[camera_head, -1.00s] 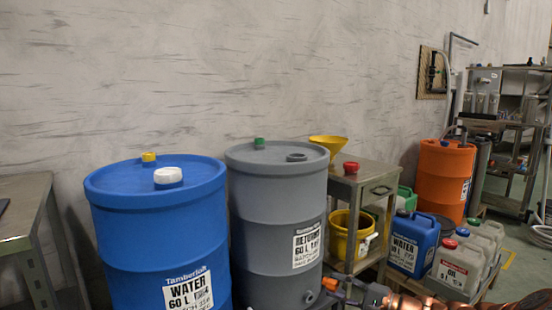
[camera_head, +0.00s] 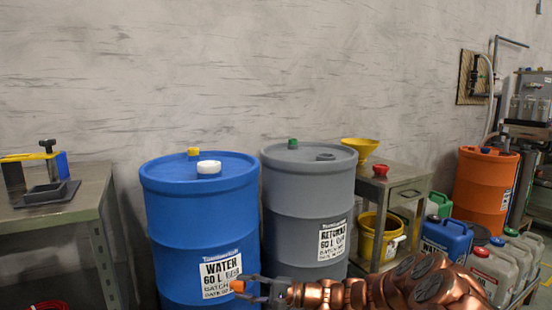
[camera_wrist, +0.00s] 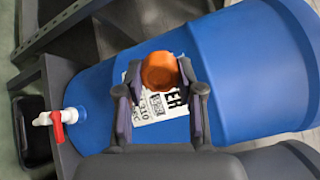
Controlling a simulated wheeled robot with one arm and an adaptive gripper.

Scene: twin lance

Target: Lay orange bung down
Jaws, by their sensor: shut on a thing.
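My gripper (camera_head: 258,288) is shut on the orange bung (camera_head: 238,286) and holds it in front of the blue water drum (camera_head: 200,225), over its white label. In the wrist view the orange bung (camera_wrist: 160,71) sits between the two fingertips of my gripper (camera_wrist: 158,84), with the drum's label behind it. The blue drum has a white cap and a yellow cap on top. A grey drum (camera_head: 307,200) stands beside it, with a green cap and a dark round fitting or opening on its lid.
A metal table (camera_head: 90,190) at left carries a blue-and-yellow clamp-like fixture (camera_head: 35,170) and a dark square tray (camera_head: 46,194). A small stand (camera_head: 398,175) holds a yellow funnel and red cap. Jerrycans and an orange drum (camera_head: 484,185) stand right. A tap (camera_wrist: 55,118) juts from the blue drum.

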